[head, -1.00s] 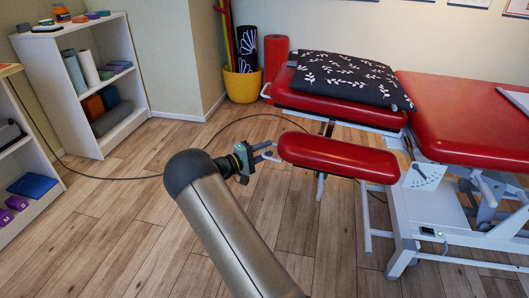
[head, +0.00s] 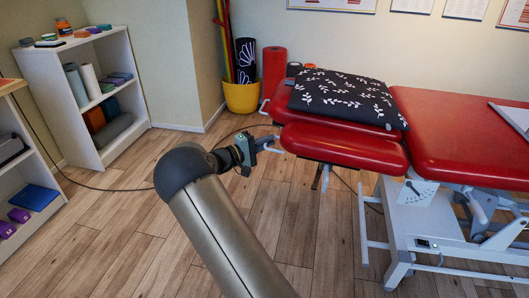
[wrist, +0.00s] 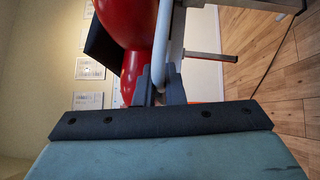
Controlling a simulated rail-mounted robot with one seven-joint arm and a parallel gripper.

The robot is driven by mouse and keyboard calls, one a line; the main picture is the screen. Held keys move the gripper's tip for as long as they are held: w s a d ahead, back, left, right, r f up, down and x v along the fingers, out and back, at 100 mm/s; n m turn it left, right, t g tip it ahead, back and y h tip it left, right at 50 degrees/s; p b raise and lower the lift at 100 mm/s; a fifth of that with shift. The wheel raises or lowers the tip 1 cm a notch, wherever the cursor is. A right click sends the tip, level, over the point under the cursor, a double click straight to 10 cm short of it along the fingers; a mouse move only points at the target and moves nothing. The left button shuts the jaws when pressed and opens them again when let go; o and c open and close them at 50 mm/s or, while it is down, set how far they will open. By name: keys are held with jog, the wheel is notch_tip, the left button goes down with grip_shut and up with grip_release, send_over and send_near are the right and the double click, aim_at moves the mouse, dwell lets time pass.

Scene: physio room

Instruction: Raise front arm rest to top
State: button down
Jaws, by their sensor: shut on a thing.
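The front arm rest (head: 345,149) is a padded red bar at the near side of the red treatment table (head: 440,125). It sits just below and in front of the head section, close under it. A pale grey bar (wrist: 166,45) at its left end runs between my gripper's dark fingers in the wrist view. My gripper (head: 268,143) is shut on this bar, left of the pad. The red pad also shows in the wrist view (wrist: 133,65). Parts of the arm rest's support under the pad are hidden in the head view.
A black leaf-patterned pillow (head: 345,97) lies on the head section. A yellow bucket (head: 241,96) with rolled mats stands by the wall. White shelves (head: 85,95) are at the left. A dark cable (head: 115,189) crosses the floor. The wooden floor between shelves and table is otherwise clear.

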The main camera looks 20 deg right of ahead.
jog(key=shift+r, duration=0.85)
jog(key=shift+d, duration=0.1)
jog(key=c, duration=1.5)
grip_release()
jog(key=shift+r, duration=0.1)
jog(key=shift+a, duration=0.35)
jog(key=a+p, duration=0.1)
jog(key=a, duration=0.4)
jog(key=s+a+p, duration=0.1)
jog(key=a, duration=0.5)
jog(key=s+a+f+p, duration=0.1)
jog(key=a, duration=0.4)
jog(key=shift+s+a+f, duration=0.1)
jog(key=shift+s+a, duration=0.05)
jog(key=shift+a, duration=0.2)
